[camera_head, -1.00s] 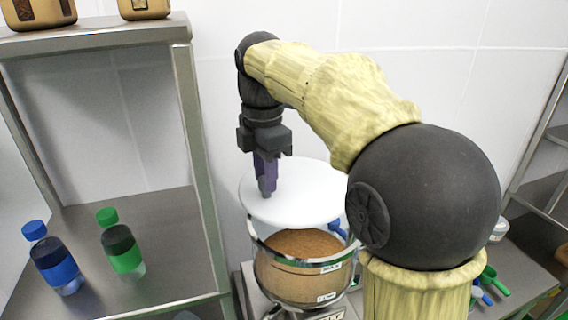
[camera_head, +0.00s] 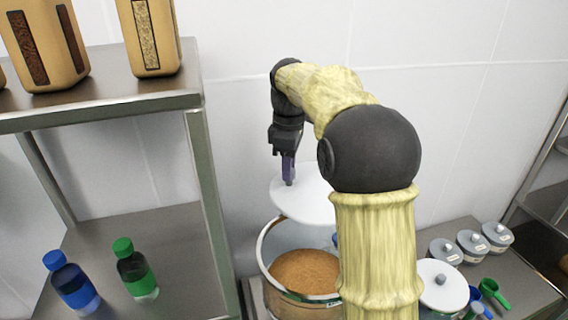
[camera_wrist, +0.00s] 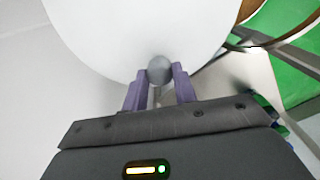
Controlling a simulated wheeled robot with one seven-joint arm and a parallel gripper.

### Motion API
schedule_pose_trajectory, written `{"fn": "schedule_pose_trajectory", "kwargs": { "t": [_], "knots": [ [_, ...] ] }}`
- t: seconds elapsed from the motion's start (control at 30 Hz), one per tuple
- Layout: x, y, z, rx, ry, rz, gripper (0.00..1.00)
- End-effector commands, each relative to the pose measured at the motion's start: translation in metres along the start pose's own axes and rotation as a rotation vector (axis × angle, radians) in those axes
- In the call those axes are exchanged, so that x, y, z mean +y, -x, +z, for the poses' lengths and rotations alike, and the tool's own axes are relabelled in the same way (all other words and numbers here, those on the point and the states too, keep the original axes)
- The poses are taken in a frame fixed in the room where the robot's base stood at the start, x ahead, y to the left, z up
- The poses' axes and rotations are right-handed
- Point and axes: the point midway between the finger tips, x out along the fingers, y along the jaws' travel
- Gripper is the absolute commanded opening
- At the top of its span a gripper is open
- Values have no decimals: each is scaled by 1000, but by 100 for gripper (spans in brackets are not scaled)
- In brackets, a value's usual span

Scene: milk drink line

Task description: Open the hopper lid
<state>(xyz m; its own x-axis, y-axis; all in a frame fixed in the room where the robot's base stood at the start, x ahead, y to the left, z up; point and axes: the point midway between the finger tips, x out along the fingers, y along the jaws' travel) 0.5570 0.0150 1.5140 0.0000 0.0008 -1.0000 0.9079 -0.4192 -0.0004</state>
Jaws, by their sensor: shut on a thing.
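The hopper lid (camera_head: 302,200) is a flat white disc held by my gripper (camera_head: 289,170) above and behind the hopper. The hopper (camera_head: 268,252) is a round clear-walled container with a bright rim, and brown powder (camera_head: 305,270) shows inside through its open top. In the wrist view, the purple fingers of my gripper (camera_wrist: 160,80) are shut on the lid's grey round knob (camera_wrist: 159,69). The white lid (camera_wrist: 130,35) fills the upper part of that view. My arm hides the right side of the lid and of the hopper.
A metal shelf (camera_head: 110,110) at left carries tan canisters (camera_head: 150,40) on top and a blue bottle (camera_head: 72,282) and green bottle (camera_head: 135,270) below. A counter at right holds a white-lidded container (camera_head: 442,285), several grey-lidded jars (camera_head: 472,245) and green scoops (camera_head: 493,293). The wall stands close behind.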

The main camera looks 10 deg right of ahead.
Motion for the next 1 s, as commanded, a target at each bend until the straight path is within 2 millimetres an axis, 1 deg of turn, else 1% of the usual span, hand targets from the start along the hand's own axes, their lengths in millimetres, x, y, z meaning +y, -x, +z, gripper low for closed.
{"fn": "schedule_pose_trajectory", "kwargs": {
  "t": [0.13, 0.5, 0.53, 0.6, 0.63, 1.0],
  "knots": [
    [3, 1, -1, -1, -17, 1, 0],
    [2, 0, -1, -3, -18, 0, 0],
    [2, 0, -1, -3, -18, 0, 33],
    [2, 0, -1, -2, -17, 0, 47],
    [2, 0, -1, -2, -17, 0, 50],
    [3, 1, -2, -2, -17, 0, 50]
  ]
}}
